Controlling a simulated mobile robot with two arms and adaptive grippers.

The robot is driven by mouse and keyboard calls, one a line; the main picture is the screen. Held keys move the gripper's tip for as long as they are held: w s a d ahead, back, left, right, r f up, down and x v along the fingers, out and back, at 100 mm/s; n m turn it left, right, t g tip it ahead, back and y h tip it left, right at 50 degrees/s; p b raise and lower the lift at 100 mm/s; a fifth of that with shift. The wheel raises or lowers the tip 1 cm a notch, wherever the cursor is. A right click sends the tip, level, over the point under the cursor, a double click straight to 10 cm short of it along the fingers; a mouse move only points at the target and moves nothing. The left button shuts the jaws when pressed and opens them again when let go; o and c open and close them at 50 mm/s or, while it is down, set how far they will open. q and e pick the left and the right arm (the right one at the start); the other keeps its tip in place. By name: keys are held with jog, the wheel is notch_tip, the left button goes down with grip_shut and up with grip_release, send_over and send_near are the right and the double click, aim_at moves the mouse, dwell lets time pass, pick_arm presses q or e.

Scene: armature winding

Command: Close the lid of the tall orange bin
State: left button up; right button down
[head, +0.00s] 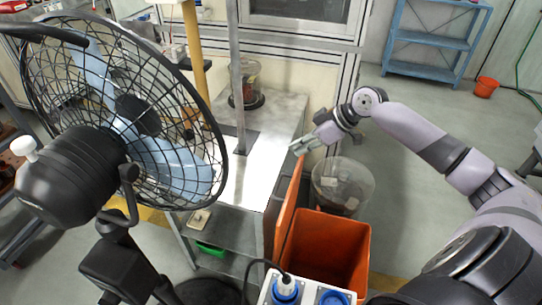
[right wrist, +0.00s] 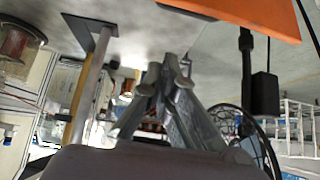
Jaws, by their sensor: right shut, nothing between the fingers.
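The tall orange bin (head: 326,252) stands at the lower middle of the head view, its inside visible from above. Its orange lid (head: 289,208) stands open and steep at the bin's left side, beside the metal table. My right gripper (head: 296,148) is shut and empty just above the lid's top edge. I cannot tell whether it touches the lid. In the right wrist view the shut fingers (right wrist: 172,75) show in the middle, and an orange panel, seemingly the lid (right wrist: 235,14), crosses the top, apart from them in the picture. My left gripper is out of view.
A caged black fan (head: 120,110) fills the left. A metal table (head: 262,140) with a post lies left of the lid. A transparent round bin (head: 342,184) stands behind the orange bin. A box with blue sockets (head: 306,292) is in front.

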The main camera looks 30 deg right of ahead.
jog(key=shift+w+a+f, duration=0.15)
jog(key=shift+f, duration=0.4)
notch_tip(320, 180, down, 6)
jog(key=w+p, duration=0.1)
jog(key=p, duration=0.1)
jog(key=shift+a+f+p, duration=0.25)
jog(key=shift+a+p, duration=0.15)
jog(key=shift+a, duration=0.05)
